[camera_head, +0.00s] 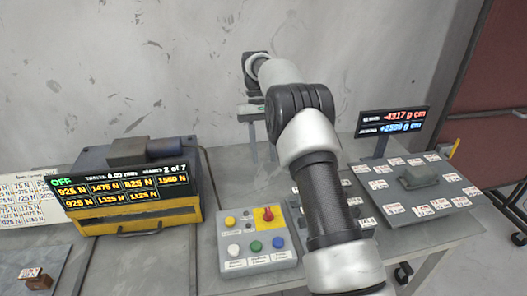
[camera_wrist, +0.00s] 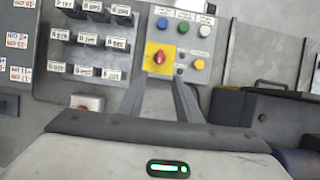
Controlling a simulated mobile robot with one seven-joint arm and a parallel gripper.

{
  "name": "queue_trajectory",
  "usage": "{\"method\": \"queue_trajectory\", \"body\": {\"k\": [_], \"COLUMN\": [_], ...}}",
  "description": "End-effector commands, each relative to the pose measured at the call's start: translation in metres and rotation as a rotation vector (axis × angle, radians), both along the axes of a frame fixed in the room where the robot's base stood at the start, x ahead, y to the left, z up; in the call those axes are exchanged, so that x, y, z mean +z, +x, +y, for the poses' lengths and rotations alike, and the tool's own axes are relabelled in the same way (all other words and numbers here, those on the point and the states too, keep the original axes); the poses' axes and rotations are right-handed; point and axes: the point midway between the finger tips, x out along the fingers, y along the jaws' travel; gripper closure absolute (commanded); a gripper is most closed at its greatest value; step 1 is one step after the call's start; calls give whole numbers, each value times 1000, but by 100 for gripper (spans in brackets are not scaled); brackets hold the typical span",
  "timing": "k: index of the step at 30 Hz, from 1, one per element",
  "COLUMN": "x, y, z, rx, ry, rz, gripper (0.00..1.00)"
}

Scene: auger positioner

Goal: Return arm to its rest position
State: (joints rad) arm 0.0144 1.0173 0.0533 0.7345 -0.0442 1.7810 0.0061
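My arm (camera_head: 325,190) reaches up from the bottom and bends over toward the back wall. My gripper (camera_head: 263,157) hangs at its far end, fingers pointing down, above the back of the bench. In the wrist view my gripper (camera_wrist: 158,82) shows two fingers apart with nothing between them. Beyond the fingertips is the grey control box (camera_head: 227,235) with a red knob on a yellow plate (camera_wrist: 150,65) and coloured buttons. I cannot tell any contact with the box.
A yellow-black machine (camera_head: 130,219) with a lit display reading OFF stands left. A tilted labelled board (camera_head: 385,200) and a two-line display (camera_head: 391,121) stand right. Labelled blocks (camera_wrist: 90,40) sit beside the control box, partly behind my arm in the head view. The wall (camera_head: 170,70) is behind.

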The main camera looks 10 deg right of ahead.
Motion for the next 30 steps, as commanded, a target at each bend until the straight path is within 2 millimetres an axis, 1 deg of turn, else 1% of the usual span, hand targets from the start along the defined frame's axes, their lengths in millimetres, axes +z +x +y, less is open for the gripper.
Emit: {"method": "queue_trajectory", "body": {"k": [5, 8, 11, 14, 15, 17, 18, 20, 21, 23, 25, 27, 29, 30], "x": [0, 5, 30, 71, 90, 117, 134, 157, 172, 191, 210, 225, 235, 240], "y": [0, -1, -4, -16, -23, -37, -47, -64, -76, -96, -121, -148, -171, -187], "z": [0, 0, 1, 1, 1, 2, 2, 2, 2, 2, 1, 1, 1, 0], "rx": [0, 0, 3, 6, 8, 9, 9, 10, 10, 10, 9, 7, 6, 4], "ry": [0, -1, -1, -5, -6, -8, -8, -9, -9, -10, -9, -9, -9, -8], "rz": [0, -6, -42, -105, -136, -185, -219, -271, -304, -354, -413, -470, -522, -555], "gripper": [69, 69, 69, 69, 69, 69, 69, 69, 69, 69, 69, 69, 69, 69]}}
